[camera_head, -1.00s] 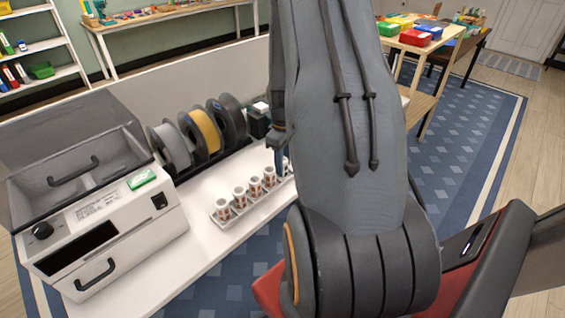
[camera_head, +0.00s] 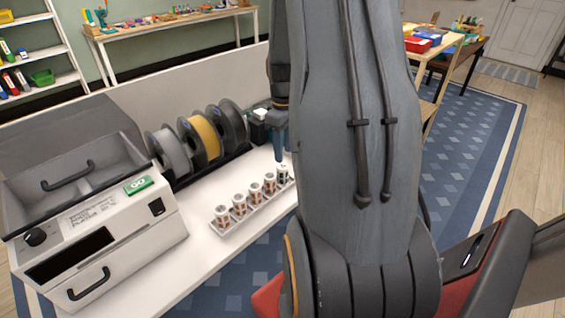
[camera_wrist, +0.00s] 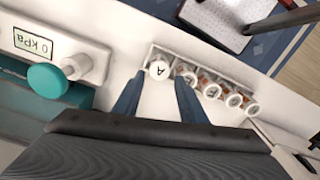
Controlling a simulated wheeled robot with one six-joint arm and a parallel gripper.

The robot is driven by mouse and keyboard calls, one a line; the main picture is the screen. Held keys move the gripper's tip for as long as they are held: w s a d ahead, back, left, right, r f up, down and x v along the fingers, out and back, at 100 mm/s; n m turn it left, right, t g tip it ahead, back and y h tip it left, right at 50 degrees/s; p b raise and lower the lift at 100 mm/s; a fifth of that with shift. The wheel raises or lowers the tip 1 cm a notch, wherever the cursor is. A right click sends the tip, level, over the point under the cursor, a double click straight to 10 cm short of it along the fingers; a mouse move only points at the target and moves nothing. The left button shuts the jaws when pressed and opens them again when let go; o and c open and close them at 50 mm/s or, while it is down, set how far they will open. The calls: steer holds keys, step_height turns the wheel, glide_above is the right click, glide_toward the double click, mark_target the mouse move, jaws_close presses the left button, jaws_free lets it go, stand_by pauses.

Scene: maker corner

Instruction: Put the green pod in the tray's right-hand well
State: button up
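A pale tray (camera_head: 232,226) holds several white-topped pods in a row on the white bench. The pod at its right end (camera_head: 282,174) has dark, possibly green markings; the others (camera_head: 239,204) have reddish-brown ones. In the wrist view, the end pod (camera_wrist: 160,70) shows a white lid marked "A" and sits in the tray's end well, upright as far as I can tell. My gripper (camera_head: 280,150) is above that end of the tray, apart from the pod. In the wrist view its two blue fingers (camera_wrist: 158,98) are spread, with nothing between them.
Filament spools (camera_head: 205,137) stand behind the tray. A grey-white machine with an open lid (camera_head: 100,230) and a green "GO" button (camera_head: 139,185) is at the left. A device with a "0 kPa" display (camera_wrist: 33,44) and teal knob (camera_wrist: 47,80) is close beside my gripper.

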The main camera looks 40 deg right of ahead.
mark_target(284, 166)
steer(key=a+r+m, duration=0.1)
steer(key=a+r, duration=0.4)
steer(key=a, duration=0.8)
steer(key=s+a+m, duration=0.1)
steer(key=s+a, duration=0.3)
steer(key=a, duration=0.3)
steer(key=s+a+m+t, duration=0.1)
steer(key=s+a, duration=0.4)
steer(key=a, duration=0.3)
steer(key=shift+s+a+r+m, duration=0.15)
steer(key=shift+a+r+m, duration=0.15)
steer(key=shift+m, duration=0.1)
